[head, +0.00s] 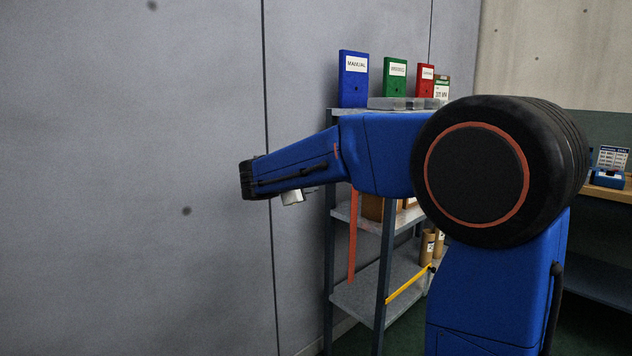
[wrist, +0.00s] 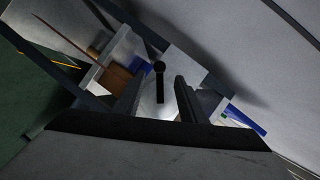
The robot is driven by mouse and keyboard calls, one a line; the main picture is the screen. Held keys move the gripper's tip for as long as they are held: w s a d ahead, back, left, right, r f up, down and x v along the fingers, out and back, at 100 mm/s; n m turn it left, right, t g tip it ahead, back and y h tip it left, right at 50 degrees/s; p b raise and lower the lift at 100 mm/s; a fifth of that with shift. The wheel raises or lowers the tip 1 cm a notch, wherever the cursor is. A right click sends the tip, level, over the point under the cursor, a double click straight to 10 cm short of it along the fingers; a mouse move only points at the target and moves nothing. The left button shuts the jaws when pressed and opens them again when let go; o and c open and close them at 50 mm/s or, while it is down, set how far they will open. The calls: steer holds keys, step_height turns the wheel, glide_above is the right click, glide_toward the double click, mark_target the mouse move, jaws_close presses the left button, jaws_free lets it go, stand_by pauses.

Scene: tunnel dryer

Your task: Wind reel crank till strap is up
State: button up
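In the wrist view, a black crank-like bar with a round knob (wrist: 159,68) shows between the two fingers of my gripper (wrist: 159,88). The fingers are apart, with a gap on either side of the bar, and no contact shows. A pale grey plate (wrist: 178,68) lies behind it. An orange-red strap (head: 352,240) hangs down beside the shelf rack in the head view. A thin reddish-brown strip (wrist: 65,36) in the wrist view may be the same strap. My arm hides the strap's top end, and the reel cannot be made out in the head view.
The grey shelf rack (head: 386,270) carries blue, green and red binders (head: 395,78) on top. Cardboard tubes (head: 428,243) and a yellow strip (head: 408,284) show lower down. A wall (head: 140,180) fills the left. A wooden bench (head: 608,192) stands at right.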

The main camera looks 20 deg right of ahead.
steer(key=shift+v, duration=1.55)
steer(key=shift+o, duration=0.2)
